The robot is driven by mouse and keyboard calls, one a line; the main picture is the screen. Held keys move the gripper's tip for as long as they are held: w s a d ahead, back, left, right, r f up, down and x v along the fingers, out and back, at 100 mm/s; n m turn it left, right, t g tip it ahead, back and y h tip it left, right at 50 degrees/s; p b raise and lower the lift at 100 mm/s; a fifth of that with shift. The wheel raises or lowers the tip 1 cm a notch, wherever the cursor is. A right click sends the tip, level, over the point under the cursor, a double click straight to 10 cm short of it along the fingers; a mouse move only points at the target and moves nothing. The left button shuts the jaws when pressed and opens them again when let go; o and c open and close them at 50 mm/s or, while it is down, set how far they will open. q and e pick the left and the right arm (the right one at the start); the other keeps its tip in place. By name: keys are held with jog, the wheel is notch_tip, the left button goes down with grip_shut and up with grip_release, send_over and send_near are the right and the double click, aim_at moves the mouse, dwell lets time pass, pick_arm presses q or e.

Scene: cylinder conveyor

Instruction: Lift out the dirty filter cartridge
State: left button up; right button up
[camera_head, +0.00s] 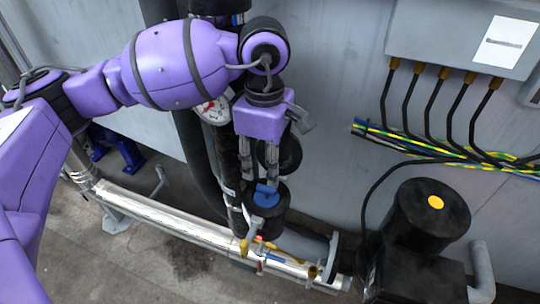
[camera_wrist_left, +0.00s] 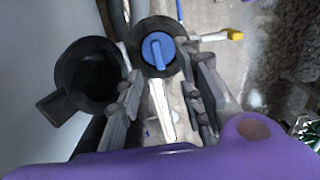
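My left gripper (camera_head: 259,165) hangs pointing down from its purple wrist in the head view. Its fingers are apart with nothing seen held between them. Just below its fingertips is a black round top with a blue handle (camera_head: 266,196). In the left wrist view the blue handle (camera_wrist_left: 158,49) lies between the two open fingers. I cannot tell whether the fingers touch the black top. No cartridge can be clearly made out; whether this top belongs to the dirty filter cartridge or its housing is unclear. My right gripper is not in view.
A black open cup (camera_wrist_left: 88,75) is beside the left finger. A silver pipe (camera_head: 170,217) runs below with small valves. A black motor (camera_head: 428,215) with a yellow dot stands at right. A grey box (camera_head: 450,40) with cables is on the wall. A gauge (camera_head: 213,110) sits behind my arm.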

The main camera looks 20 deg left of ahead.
aim_at(266, 187)
pick_arm(q)
notch_tip(266, 187, down, 6)
jog(key=shift+w+f, duration=0.1)
jog(key=shift+w, duration=0.05)
jog(key=shift+f, duration=0.7)
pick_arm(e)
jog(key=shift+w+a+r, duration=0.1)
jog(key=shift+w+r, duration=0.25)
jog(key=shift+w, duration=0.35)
pick_arm(q)
grip_shut()
jog(key=c, duration=0.6)
grip_release()
jog(key=shift+c, duration=0.2)
grip_shut()
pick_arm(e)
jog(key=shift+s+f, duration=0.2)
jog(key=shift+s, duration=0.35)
